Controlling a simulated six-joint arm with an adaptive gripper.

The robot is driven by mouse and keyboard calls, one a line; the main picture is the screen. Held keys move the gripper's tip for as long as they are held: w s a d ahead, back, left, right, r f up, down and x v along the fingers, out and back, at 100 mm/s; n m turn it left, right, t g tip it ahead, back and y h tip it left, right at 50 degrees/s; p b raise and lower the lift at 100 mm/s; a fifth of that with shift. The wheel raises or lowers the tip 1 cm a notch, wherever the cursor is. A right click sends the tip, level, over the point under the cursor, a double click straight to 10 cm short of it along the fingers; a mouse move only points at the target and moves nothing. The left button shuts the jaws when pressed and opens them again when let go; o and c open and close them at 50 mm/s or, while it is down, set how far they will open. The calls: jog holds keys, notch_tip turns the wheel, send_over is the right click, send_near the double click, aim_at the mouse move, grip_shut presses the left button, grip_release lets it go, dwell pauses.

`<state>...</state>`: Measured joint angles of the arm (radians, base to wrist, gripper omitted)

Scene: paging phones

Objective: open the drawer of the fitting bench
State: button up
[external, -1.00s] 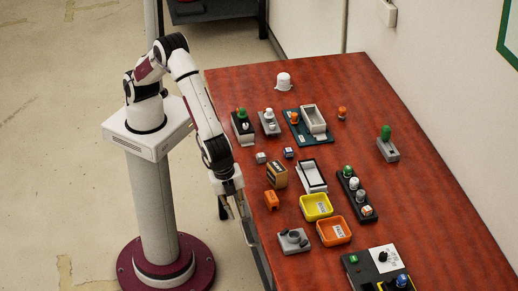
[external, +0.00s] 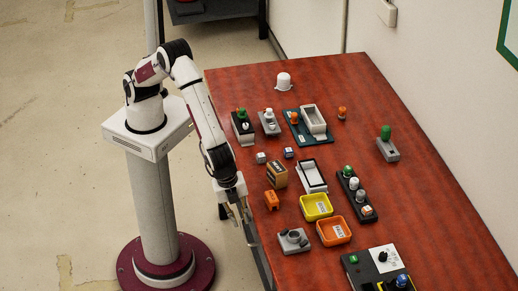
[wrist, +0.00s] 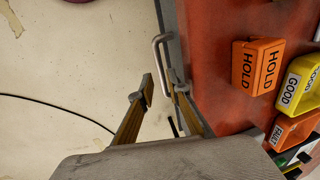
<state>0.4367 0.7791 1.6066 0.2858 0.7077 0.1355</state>
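The fitting bench (external: 440,195) has a red-brown top, and its front edge runs down the left side of the top in the external view. A pale metal bar handle (wrist: 157,48) stands out from the bench's grey front in the wrist view. The drawer front itself is hardly visible from these angles. My gripper (external: 240,214) hangs just off the front edge, pointing down. In the wrist view my gripper (wrist: 160,84) is open, its fingertips on either side of the handle's near part. I cannot tell whether either finger touches it.
An orange HOLD block (wrist: 258,66) sits on the bench near the edge. A yellow tray (external: 316,207), an orange tray (external: 334,231) and a grey fixture (external: 293,241) are close by. Several other parts stand farther back. The floor (wrist: 65,65) beside the bench front is clear except for a black cable.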

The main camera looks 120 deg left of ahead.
aim_at(244, 230)
jog(key=shift+w+a+f, duration=0.15)
jog(key=shift+f, duration=0.95)
jog(key=shift+w+a+f, duration=0.15)
jog(key=shift+f, duration=0.9)
grip_shut()
